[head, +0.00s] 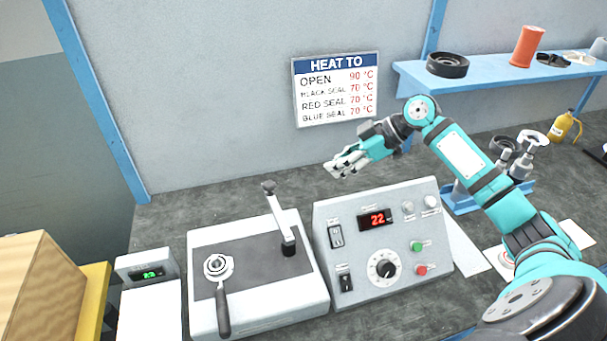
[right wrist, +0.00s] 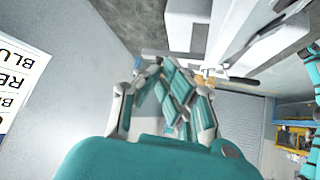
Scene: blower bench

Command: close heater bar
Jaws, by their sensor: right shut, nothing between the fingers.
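The heater unit (head: 258,318) is a white box with a dark top plate, at the lower middle of the head view. A pale metal bar (head: 280,218) with a dark knob stands raised and tilted at its back right. I take this as the heater bar. A round metal ring with a black handle (head: 222,312) lies on the plate's left. My right gripper (head: 338,166) is shut and empty, above and behind the control box, right of the bar and apart from it. Its fingers (right wrist: 172,88) also show in the right wrist view. My left gripper is not in view.
A control box (head: 358,278) reading 22 stands right of the heater unit. A small green-display device (head: 148,274) and a wooden box (head: 40,285) stand to the left. A sign (head: 336,90) hangs on the wall. A blue shelf (head: 480,88) is at the right.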

